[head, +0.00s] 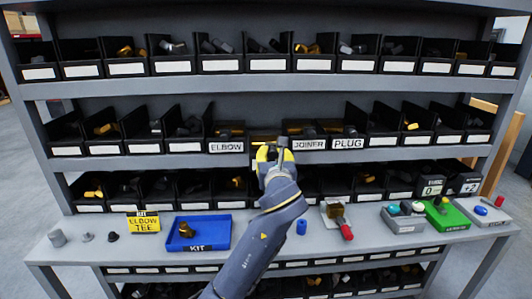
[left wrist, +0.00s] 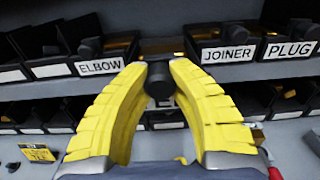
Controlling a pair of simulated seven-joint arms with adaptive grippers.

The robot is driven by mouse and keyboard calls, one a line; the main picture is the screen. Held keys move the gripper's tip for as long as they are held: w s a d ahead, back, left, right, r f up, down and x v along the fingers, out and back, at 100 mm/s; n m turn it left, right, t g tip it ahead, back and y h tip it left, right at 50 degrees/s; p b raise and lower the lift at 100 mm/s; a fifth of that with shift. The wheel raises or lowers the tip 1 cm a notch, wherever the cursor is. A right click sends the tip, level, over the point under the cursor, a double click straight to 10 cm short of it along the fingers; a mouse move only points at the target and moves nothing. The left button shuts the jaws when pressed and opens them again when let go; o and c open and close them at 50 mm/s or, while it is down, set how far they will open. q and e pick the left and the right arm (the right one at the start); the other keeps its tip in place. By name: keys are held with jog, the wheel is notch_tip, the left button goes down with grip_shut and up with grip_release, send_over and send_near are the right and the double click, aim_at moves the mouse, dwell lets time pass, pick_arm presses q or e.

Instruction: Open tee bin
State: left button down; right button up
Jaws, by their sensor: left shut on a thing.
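The yellow fingers of my left gripper (head: 270,153) reach the middle shelf, between the bins labelled ELBOW (head: 227,147) and JOINER (head: 309,145). In the left wrist view the fingers (left wrist: 158,75) are closed on a dark round knob (left wrist: 159,82), in front of the gap between those two labels. The bin at that spot is mostly hidden by the gripper, and no TEE label can be read on it. I cannot tell whether it is open or shut. Similar dark knobs stand at the ELBOW bin (left wrist: 90,47) and JOINER bin (left wrist: 237,34). My right gripper is not in view.
The PLUG bin (head: 348,143) is right of JOINER. Rows of black bins fill the shelves above and below. On the worktop lie a yellow ELBOW TEE kit card (head: 145,224), a blue KIT tray (head: 203,232), a red-handled tool (head: 338,219) and a green tray (head: 446,216).

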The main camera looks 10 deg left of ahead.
pick_arm(q)
jog(key=c, duration=1)
grip_release()
jog(key=shift+f, duration=0.1)
jog(key=shift+c, duration=0.2)
jog(key=v, duration=1.2)
